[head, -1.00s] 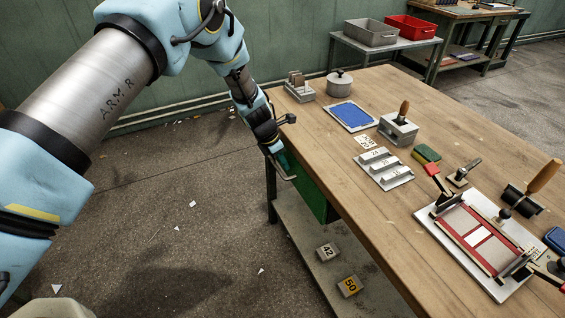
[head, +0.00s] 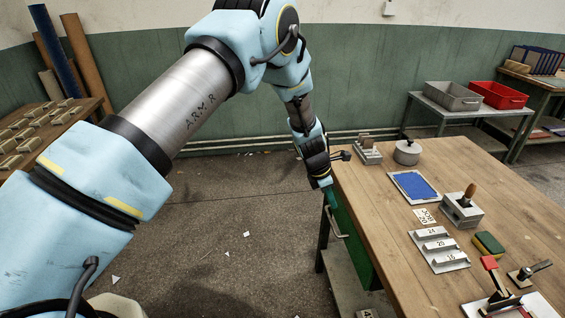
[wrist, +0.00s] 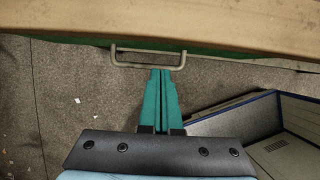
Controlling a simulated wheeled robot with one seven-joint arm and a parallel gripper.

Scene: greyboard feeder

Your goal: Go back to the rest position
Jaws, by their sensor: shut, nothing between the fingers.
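My gripper (head: 331,194) is at the left edge of the wooden workbench (head: 470,160), in front of the green drawer front under the bench top. In the wrist view my gripper (wrist: 161,72) shows its two green fingers closed together with nothing between them. The fingertips are just by the metal drawer handle (wrist: 117,56). I cannot tell whether they touch it. The handle also shows in the head view (head: 342,236), just below the fingers. My arm reaches across from the left of the head view.
On the bench are a blue pad (head: 414,186), a lidded pot (head: 407,152), a numbered rack (head: 440,249) and a green sponge (head: 488,244). An open blue-edged box (wrist: 240,118) lies below right in the wrist view. The floor left of the bench is mostly clear.

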